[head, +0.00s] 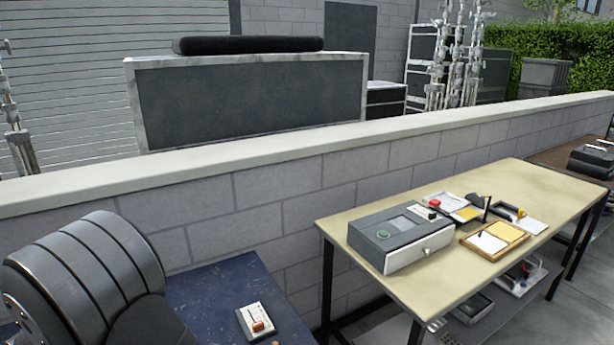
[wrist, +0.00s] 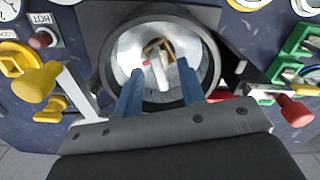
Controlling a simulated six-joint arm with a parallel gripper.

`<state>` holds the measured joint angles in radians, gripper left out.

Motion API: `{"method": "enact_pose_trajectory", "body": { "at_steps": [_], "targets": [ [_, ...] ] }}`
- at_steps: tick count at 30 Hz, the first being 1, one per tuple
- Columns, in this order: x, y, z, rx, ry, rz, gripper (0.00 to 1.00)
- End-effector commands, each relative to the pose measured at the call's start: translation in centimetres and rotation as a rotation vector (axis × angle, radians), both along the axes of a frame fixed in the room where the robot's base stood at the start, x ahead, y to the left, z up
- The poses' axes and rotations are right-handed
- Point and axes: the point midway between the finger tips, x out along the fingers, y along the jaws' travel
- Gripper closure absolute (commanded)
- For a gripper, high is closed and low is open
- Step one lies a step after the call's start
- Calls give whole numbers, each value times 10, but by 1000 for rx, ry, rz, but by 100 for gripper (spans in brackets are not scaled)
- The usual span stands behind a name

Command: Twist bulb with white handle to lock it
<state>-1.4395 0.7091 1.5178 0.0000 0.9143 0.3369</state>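In the wrist view a round lamp housing with a dark rim (wrist: 103,62) and a shiny silver inside faces me. Within it stands a bulb (wrist: 158,50) with a gold-brown part and a short white handle (wrist: 157,76). My gripper (wrist: 159,76) is open, with one blue finger on each side of the white handle in the picture and a gap on both sides. Whether the fingertips are inside the rim or just in front of it I cannot tell. Neither the bulb nor my gripper can be made out in the head view.
In the wrist view a yellow-knobbed lever (wrist: 36,82) is at the left and a red knob (wrist: 295,111) and green fixture (wrist: 292,45) at the right. In the head view a tan table (head: 345,228) holds a grey box (head: 400,240); a small switch box (head: 256,321) lies on a blue surface.

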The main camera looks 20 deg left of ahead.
Motion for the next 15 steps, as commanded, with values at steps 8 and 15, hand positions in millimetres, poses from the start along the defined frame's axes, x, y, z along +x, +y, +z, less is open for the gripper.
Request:
{"method": "enact_pose_trajectory", "body": {
  "at_steps": [8, 15],
  "targets": [
    [0, 0, 23, 1, 0, 0, 64],
    [0, 0, 42, 2, 0, 0, 64]
  ]
}}
